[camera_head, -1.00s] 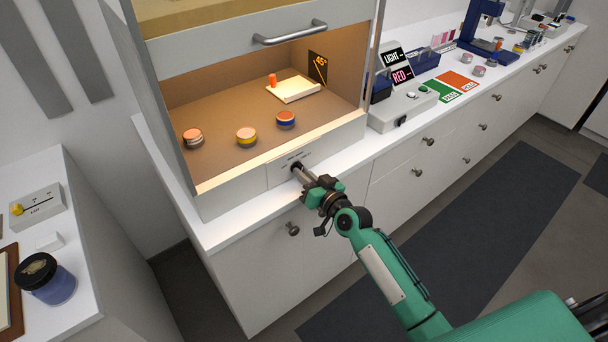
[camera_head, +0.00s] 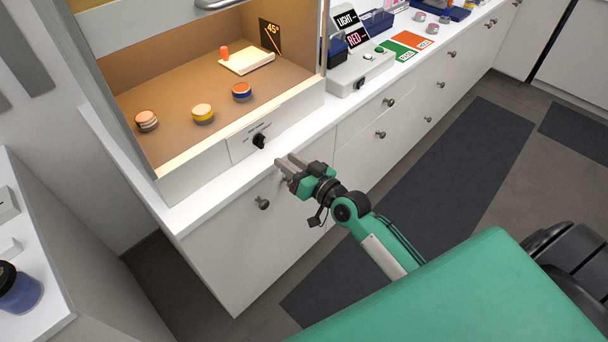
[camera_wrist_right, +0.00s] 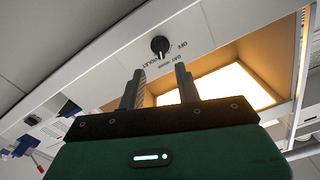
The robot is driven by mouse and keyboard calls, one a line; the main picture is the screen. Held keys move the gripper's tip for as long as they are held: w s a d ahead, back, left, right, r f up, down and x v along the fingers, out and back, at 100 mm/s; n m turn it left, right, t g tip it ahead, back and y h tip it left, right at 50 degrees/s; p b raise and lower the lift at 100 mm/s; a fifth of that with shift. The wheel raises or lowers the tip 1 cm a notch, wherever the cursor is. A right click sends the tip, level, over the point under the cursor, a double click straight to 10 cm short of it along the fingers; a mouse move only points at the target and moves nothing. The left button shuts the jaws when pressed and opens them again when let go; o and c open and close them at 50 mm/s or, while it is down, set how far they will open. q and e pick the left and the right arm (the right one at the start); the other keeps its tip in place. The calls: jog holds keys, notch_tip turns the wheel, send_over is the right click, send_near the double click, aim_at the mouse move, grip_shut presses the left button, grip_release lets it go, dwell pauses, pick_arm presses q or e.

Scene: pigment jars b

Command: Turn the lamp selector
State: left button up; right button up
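The lamp selector is a black knob (camera_head: 260,141) on the white front panel below the lit booth. In the right wrist view the knob (camera_wrist_right: 160,46) shows beside the printed words OFF, DAY and VIOLET; I cannot tell surely which one it points at. My right gripper (camera_head: 284,161) is off the knob, in front of the counter edge, lower and to the right of it. In the wrist view its two fingers (camera_wrist_right: 160,70) are spread with nothing between them. My left gripper is out of view.
The booth floor (camera_head: 165,90) is lit warm and holds several small jars, a pale block (camera_head: 246,61) and a 45° sign (camera_head: 270,36). A grey control box (camera_head: 360,70) with LIGHT and RED signs stands to the right. A drawer knob (camera_head: 262,202) protrudes below.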

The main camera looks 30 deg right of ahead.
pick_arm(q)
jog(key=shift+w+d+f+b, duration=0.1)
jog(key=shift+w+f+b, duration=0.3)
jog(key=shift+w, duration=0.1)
pick_arm(e)
jog(key=v, duration=0.5)
